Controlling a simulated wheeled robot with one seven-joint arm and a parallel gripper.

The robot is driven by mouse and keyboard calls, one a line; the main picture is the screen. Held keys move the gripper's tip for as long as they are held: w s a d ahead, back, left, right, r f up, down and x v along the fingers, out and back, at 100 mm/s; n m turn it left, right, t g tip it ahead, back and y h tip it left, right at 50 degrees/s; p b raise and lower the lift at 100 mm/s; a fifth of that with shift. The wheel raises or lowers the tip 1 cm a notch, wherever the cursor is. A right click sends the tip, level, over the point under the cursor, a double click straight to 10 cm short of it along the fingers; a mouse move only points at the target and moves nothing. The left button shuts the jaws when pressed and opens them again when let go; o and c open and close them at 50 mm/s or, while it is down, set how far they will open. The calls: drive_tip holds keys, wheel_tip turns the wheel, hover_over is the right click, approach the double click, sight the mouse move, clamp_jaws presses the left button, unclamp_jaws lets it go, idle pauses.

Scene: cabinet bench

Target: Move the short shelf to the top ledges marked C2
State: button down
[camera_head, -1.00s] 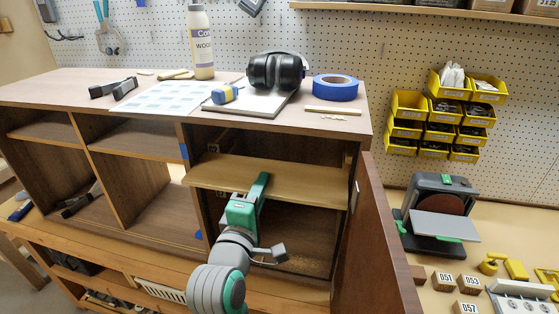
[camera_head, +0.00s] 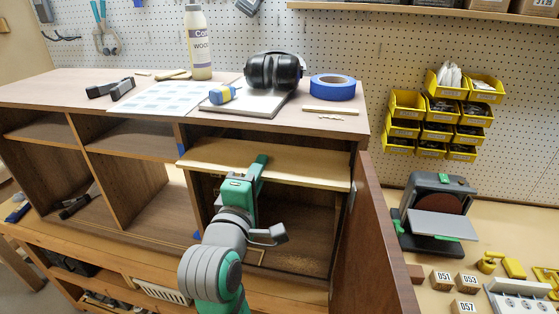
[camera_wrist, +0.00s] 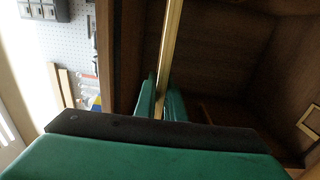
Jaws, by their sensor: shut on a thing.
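The short shelf (camera_head: 290,166) is a light wood board held level near the top of the right cabinet bay (camera_head: 300,225). Its front edge sticks out slightly past the bay's opening, and its left end overlaps the divider's front edge. My gripper (camera_head: 258,170) is shut on the middle of the shelf's front edge. In the wrist view the shelf (camera_wrist: 171,45) shows edge-on between the fingers of my gripper (camera_wrist: 162,105). The ledges and any C2 mark cannot be made out; the shelf hides much of the bay's upper walls.
An open cabinet door (camera_head: 382,235) stands right of the bay. Blue tape pieces (camera_head: 181,142) mark the divider. Earmuffs (camera_head: 273,72), a blue tape roll (camera_head: 333,87) and a bottle (camera_head: 198,45) stand on the cabinet top.

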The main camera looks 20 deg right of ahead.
sight(273, 146)
drive_tip(key=shift+r, duration=0.1)
idle(0.3)
drive_tip(key=shift+w+d, duration=0.15)
drive_tip(key=shift+w, duration=0.25)
drive_tip(key=shift+w+d, duration=0.5)
drive_tip(key=shift+d, duration=0.1)
drive_tip(key=shift+x, duration=1.75)
drive_tip(key=shift+w, duration=0.1)
drive_tip(key=shift+a, duration=0.1)
drive_tip(key=shift+x, duration=0.9)
drive_tip(key=shift+f+x, duration=0.15)
drive_tip(key=shift+x, duration=1.2)
drive_tip(key=shift+f+x, duration=0.2)
drive_tip(key=shift+x, duration=1.1)
